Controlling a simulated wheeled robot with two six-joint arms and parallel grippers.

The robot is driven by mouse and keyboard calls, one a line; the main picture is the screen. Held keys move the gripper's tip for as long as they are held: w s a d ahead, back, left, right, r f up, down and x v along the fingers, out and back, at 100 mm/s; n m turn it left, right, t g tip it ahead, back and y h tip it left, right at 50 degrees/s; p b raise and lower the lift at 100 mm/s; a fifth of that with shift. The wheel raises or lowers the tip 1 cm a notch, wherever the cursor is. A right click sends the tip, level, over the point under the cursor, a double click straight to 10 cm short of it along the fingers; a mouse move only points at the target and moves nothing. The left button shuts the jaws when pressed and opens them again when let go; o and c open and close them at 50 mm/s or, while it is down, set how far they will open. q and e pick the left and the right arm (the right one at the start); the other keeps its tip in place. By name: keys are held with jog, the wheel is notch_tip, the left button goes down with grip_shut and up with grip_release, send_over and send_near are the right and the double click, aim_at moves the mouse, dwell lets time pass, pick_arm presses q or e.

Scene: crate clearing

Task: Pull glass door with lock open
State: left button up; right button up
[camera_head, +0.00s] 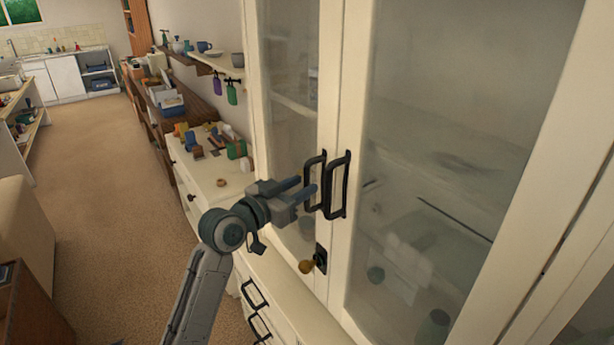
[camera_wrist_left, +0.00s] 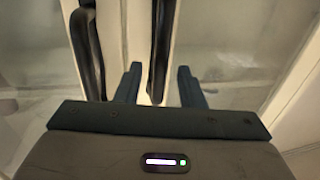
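The glass door (camera_head: 450,140) is shut beside a second glass-paned door (camera_head: 290,110), both in cream frames. Two black upright handles, a left one (camera_head: 312,180) and a right one (camera_head: 338,185), flank the seam. A black lock (camera_head: 321,258) with a brass-coloured knob or key (camera_head: 306,266) sits below them. My left gripper (camera_head: 304,188) is open and empty, its fingers pointing at the handles. In the left wrist view the right-hand handle (camera_wrist_left: 160,45) appears between the parted fingertips (camera_wrist_left: 158,78); contact cannot be told. My right gripper is not in view.
Drawers with black handles (camera_head: 254,294) lie below the doors. A white cabinet (camera_head: 212,180) with small items stands beyond, under a wall shelf (camera_head: 215,65) with cups. Open carpet (camera_head: 110,190) lies to the left.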

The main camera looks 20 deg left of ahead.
pick_arm(q)
jog(key=shift+p+x, duration=0.35)
jog(key=shift+x, duration=1)
grip_shut()
